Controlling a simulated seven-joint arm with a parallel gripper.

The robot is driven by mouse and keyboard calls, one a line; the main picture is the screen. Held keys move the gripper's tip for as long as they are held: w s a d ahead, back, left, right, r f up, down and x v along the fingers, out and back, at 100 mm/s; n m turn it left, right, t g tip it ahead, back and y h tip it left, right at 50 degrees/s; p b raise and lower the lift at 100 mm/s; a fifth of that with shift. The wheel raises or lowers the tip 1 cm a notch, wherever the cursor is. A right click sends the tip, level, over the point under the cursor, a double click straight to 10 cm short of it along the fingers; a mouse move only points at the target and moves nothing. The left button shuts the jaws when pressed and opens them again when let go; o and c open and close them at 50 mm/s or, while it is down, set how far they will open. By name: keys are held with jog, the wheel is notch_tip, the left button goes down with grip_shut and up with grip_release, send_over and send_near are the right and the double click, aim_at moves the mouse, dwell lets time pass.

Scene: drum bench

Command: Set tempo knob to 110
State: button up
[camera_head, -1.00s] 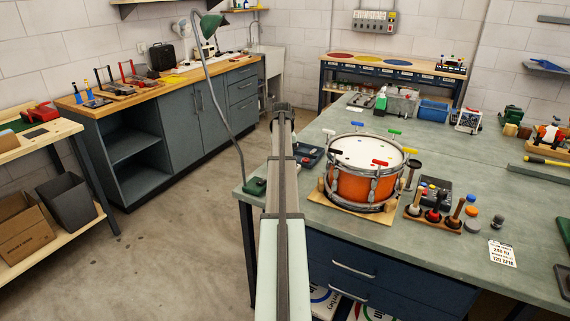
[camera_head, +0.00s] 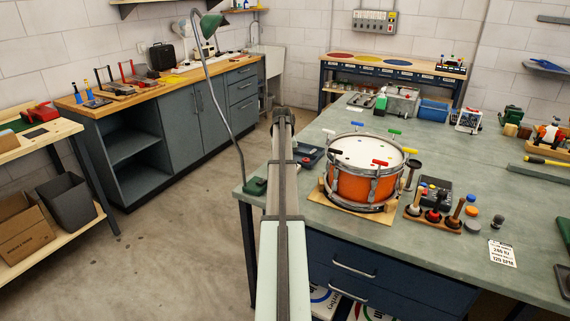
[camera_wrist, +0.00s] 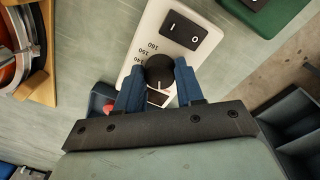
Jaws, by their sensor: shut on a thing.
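Numbers are printed beside the knob; one looks like 150, and others are partly covered or too small to read surely. A black I/O switch (camera_wrist: 185,30) is on the same panel. My gripper (camera_wrist: 160,76) has its two blue fingers closed on opposite sides of the knob. The pointer's exact reading cannot be told. In the head view my arm hides the panel and knob.
An orange drum (camera_head: 364,172) on a wooden board stands right of my arm on the bench. A green lamp base (camera_head: 256,187) is to the left, also seen beside the panel in the wrist view (camera_wrist: 258,8). A dark blue tray (camera_head: 309,154) lies behind my arm.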

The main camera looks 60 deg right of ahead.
jog(key=shift+m, duration=2.7)
jog(key=o, duration=0.8)
jog(key=shift+c, duration=0.2)
notch_tip(320, 180, up, 14)
jog(key=shift+w, duration=0.45)
jog(key=shift+f, duration=0.1)
